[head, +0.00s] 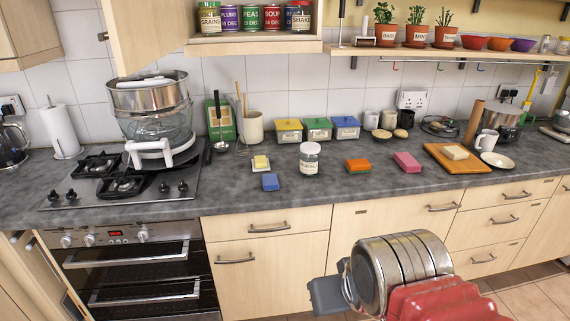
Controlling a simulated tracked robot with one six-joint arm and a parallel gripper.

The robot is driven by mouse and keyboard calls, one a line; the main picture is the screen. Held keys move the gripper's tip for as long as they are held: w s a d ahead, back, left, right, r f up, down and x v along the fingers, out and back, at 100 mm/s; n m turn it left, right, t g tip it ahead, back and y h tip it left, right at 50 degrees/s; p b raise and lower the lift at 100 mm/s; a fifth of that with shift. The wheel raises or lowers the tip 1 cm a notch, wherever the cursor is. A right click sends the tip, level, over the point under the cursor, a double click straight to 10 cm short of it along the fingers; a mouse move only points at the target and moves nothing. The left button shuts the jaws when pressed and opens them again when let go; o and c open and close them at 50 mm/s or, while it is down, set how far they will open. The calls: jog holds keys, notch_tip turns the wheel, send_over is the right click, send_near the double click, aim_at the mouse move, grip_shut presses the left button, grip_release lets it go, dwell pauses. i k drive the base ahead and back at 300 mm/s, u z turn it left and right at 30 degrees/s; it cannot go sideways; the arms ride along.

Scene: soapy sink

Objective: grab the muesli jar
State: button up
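My arm shows at the bottom right, in front of the drawers. The grey end piece on its left side looks like my gripper (328,296). It is below the counter's front edge and well apart from the jar. The fingers are not clear enough to tell open from shut.
A stove with a steamer (150,100) is at left. A wooden board (440,163) is at right. Counter in front of the jar is clear.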

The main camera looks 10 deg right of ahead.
aim_at(309, 163)
jog(key=u, duration=0.5)
jog(key=i, duration=1.5)
jog(key=u, duration=0.05)
